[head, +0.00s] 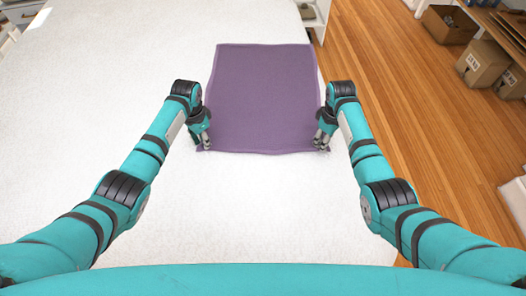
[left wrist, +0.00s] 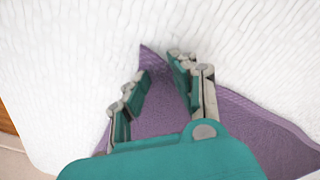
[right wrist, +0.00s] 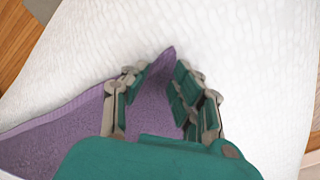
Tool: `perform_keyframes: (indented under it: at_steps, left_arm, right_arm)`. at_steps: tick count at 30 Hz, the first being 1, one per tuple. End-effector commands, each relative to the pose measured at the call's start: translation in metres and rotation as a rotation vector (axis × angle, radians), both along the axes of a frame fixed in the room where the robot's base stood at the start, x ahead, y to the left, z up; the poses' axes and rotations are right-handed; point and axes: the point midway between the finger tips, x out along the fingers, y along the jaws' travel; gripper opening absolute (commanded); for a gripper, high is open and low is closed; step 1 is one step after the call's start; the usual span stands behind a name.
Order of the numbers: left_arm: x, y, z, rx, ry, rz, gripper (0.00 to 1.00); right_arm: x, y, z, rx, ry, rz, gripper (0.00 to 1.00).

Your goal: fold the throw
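The purple throw (head: 262,95) lies flat and spread out on a white textured surface. My left gripper (head: 206,143) is at its near left corner and my right gripper (head: 321,143) is at its near right corner. In the left wrist view, the fingers (left wrist: 160,68) are apart, with the pointed corner of the throw (left wrist: 160,100) between them. In the right wrist view, the fingers (right wrist: 160,70) are also apart, with the other corner of the throw (right wrist: 152,100) between them. I cannot tell whether any finger touches the cloth.
The white surface (head: 120,75) is broad and clear around the throw, with most free room on the left. Its right edge drops to a wooden floor (head: 400,80). Cardboard boxes (head: 484,63) and shelving stand at the far right.

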Motion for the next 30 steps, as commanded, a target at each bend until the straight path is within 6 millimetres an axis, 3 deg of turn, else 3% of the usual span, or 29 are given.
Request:
perform_keyframes:
  at_steps: [10,30]
  left_arm:
    - [-0.0013,0.0011,-0.0034,0.002,0.004,0.001,0.0]
    - [-0.0019,0.0023,-0.0037,0.005,0.005,0.002,0.0]
  right_arm:
    - [-0.0015,-0.0021,-0.0037,-0.004,0.004,-0.002,0.0]
    - [-0.0022,-0.004,-0.0041,-0.007,0.005,-0.003,0.0]
